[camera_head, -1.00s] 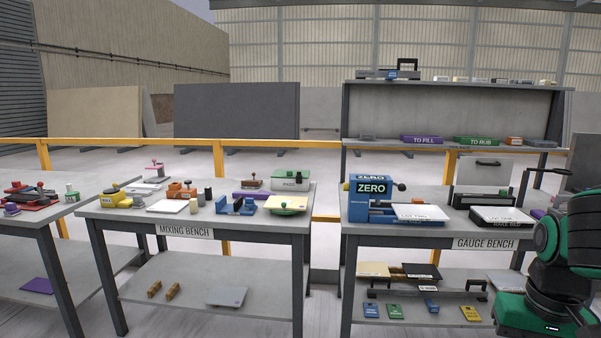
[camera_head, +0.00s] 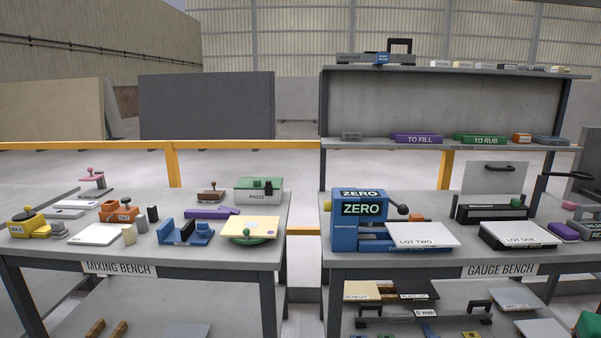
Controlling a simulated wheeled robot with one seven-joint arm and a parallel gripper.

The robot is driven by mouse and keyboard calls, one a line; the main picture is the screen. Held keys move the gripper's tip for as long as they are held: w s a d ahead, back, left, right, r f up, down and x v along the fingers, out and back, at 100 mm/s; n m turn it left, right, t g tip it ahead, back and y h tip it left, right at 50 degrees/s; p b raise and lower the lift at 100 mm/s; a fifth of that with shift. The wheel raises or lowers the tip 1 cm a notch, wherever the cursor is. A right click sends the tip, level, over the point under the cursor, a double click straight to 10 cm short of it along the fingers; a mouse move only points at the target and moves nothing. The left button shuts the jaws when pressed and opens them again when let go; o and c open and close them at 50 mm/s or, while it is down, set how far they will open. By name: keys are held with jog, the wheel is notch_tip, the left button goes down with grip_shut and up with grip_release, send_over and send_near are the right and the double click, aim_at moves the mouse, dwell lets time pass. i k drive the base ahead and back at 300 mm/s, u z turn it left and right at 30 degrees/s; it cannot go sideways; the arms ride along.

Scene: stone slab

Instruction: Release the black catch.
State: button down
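A grey box labelled PADS with a green lid (camera_head: 258,184) stands at the back right of the mixing bench. A small black piece (camera_head: 268,187) sits at the front of its lid; it may be the black catch, but it is too small to be sure. The lid looks closed. A black case (camera_head: 493,214) with its grey lid standing up is on the gauge bench; I cannot make out a catch on it.
The mixing bench (camera_head: 205,262) holds a yellow piece (camera_head: 27,222), a blue fixture (camera_head: 186,232) and a cream plate (camera_head: 249,228). The gauge bench (camera_head: 430,270) holds the blue ZERO device (camera_head: 361,225). A gap separates the benches. A yellow rail (camera_head: 240,145) runs behind.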

aim_at(268, 187)
jog(key=u, duration=0.2)
jog(key=i, duration=1.1)
jog(key=u, duration=0.75)
jog(key=i, duration=0.35)
jog(key=u, duration=0.25)
